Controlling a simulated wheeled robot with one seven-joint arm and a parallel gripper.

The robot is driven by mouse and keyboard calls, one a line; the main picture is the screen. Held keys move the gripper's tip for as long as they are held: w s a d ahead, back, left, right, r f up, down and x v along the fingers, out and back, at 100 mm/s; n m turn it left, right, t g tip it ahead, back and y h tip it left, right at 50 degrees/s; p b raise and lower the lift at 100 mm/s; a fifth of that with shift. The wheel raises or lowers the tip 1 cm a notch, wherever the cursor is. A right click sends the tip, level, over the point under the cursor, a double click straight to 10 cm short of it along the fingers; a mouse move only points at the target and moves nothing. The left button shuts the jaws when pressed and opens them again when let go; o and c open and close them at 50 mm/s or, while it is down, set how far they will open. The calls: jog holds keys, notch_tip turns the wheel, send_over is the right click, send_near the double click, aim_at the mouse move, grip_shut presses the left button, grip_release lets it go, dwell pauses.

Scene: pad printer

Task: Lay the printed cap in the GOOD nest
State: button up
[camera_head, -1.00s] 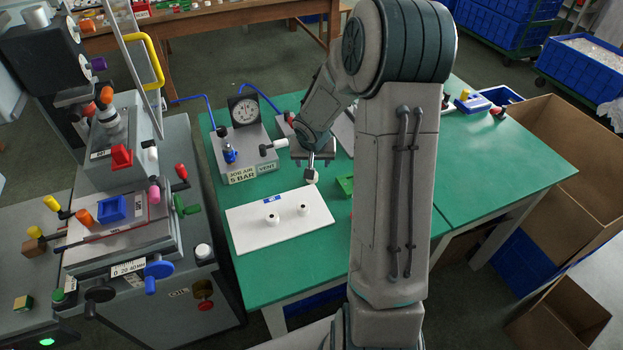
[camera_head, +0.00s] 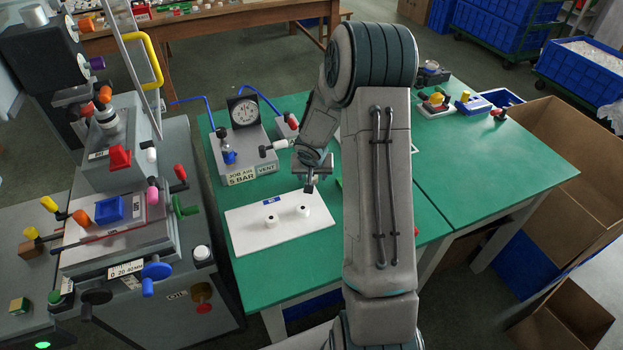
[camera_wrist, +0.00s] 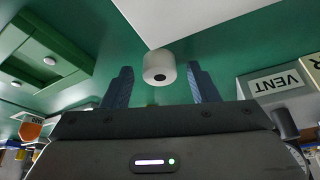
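A white cap (camera_wrist: 158,66) with a dark spot on its end shows between my gripper's fingers in the wrist view. Green surface shows in the gap on both sides of it, so neither finger appears to touch it. It overlaps the corner of a white board; I cannot tell its height. My gripper (camera_head: 309,188) points down by the board's far right corner and hides the cap in the head view. No GOOD label is readable.
The white board (camera_head: 250,238) carries two white round pieces, a left one (camera_head: 269,220) and a right one (camera_head: 302,211). A gauge box (camera_head: 245,150) stands behind it. The pad printer (camera_head: 115,235) is at left. The right half of the green table (camera_head: 490,165) is mostly clear.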

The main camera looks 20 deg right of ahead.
aim_at(314, 177)
jog(key=c, duration=0.9)
jog(key=shift+r, duration=0.15)
jog(key=shift+r, duration=0.25)
jog(key=r, duration=0.1)
jog(key=r+p, duration=0.1)
jog(key=r, duration=0.2)
jog(key=shift+s+d, duration=0.1)
jog(key=shift+d, duration=0.15)
jog(key=s+d+r+p, duration=0.1)
jog(key=s+d+r, duration=0.1)
jog(key=d, duration=0.1)
jog(key=s+d+r+p, duration=0.1)
jog(key=s+d+r, duration=0.1)
jog(key=d, duration=0.1)
jog(key=s+d+r+p, duration=0.1)
jog(key=d+r, duration=0.1)
jog(key=d, duration=0.1)
jog(key=shift+s+d+r, duration=0.1)
jog(key=shift+s+d, duration=0.2)
jog(key=shift+s, duration=0.1)
